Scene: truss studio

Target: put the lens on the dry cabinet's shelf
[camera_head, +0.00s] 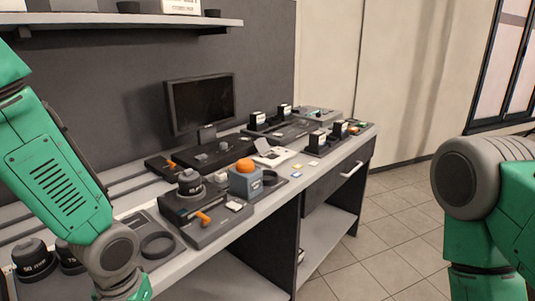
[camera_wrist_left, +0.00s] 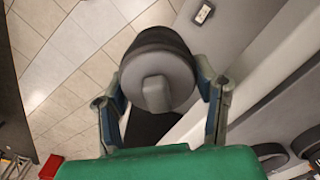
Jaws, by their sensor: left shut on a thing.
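In the left wrist view my left gripper (camera_wrist_left: 162,88) is shut on a dark, rounded lens (camera_wrist_left: 160,50), with one finger on each side of it. A grey end with a raised knob faces the camera. In the head view my left arm runs out of the bottom edge, so this gripper and lens are hidden there. Two other dark lenses (camera_head: 33,258) (camera_head: 69,256) stand at the counter's left end, with white markings. I cannot make out the dry cabinet or its shelf for certain. My right gripper is out of both views.
A long grey counter (camera_head: 170,262) holds a dark monitor (camera_head: 201,103), a blue-grey box with an orange dome (camera_head: 246,166) and a black device with an orange handle (camera_head: 207,219). Open shelving lies below. The tiled floor (camera_head: 385,230) is clear on the right. A wall shelf (camera_head: 120,20) hangs upper left.

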